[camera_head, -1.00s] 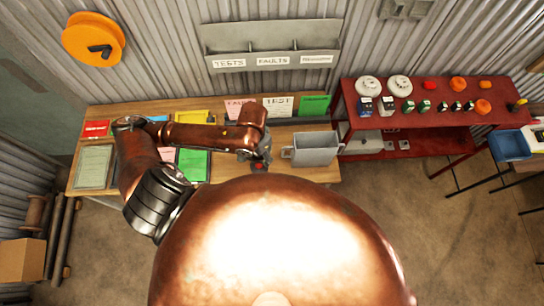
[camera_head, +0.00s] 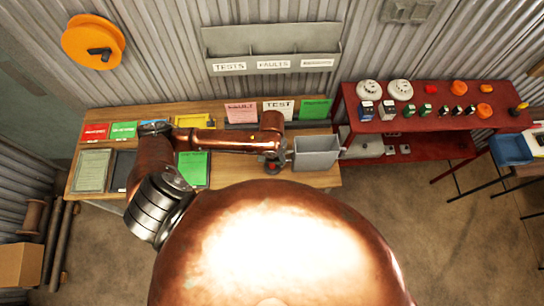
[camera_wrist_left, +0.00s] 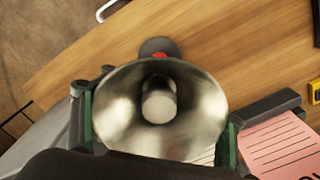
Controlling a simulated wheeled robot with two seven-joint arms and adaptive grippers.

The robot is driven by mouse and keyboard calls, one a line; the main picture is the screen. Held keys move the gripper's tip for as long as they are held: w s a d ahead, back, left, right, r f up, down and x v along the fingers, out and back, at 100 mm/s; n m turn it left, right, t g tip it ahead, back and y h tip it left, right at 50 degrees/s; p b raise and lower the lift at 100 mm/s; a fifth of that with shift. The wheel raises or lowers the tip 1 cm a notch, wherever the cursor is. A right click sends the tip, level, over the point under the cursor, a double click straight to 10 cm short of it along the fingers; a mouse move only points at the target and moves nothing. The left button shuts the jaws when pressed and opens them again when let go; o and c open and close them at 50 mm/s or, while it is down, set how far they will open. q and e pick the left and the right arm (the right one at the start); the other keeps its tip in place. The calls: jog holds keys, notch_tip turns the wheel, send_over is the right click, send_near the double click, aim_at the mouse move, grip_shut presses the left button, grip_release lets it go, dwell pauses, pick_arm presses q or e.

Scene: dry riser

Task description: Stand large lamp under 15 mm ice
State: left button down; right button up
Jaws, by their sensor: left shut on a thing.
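My left gripper (camera_head: 272,160) is over the wooden bench, just left of the grey bin. In the left wrist view its two fingers (camera_wrist_left: 160,130) sit either side of a shiny, flared metal cup with a cylinder in its middle, which looks like the large lamp (camera_wrist_left: 112,100). The flared mouth faces the wrist camera. In the head view the held thing is mostly hidden by the gripper and too small to make out. A dark disc with a red spot (camera_wrist_left: 158,47) shows beyond the cup's rim. I cannot make out anything marked 15 mm ice. My right gripper is not in view.
The wooden bench (camera_head: 232,178) carries coloured cards, a green sheet (camera_head: 194,168) and the grey bin (camera_head: 317,150) on the right. A red bench (camera_head: 440,122) with several devices stands further right. A labelled wall rack (camera_head: 270,45) hangs behind.

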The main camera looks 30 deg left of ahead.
pick_arm(q)
jog(key=shift+c, duration=2.2)
grip_release()
jog(key=shift+f, duration=0.1)
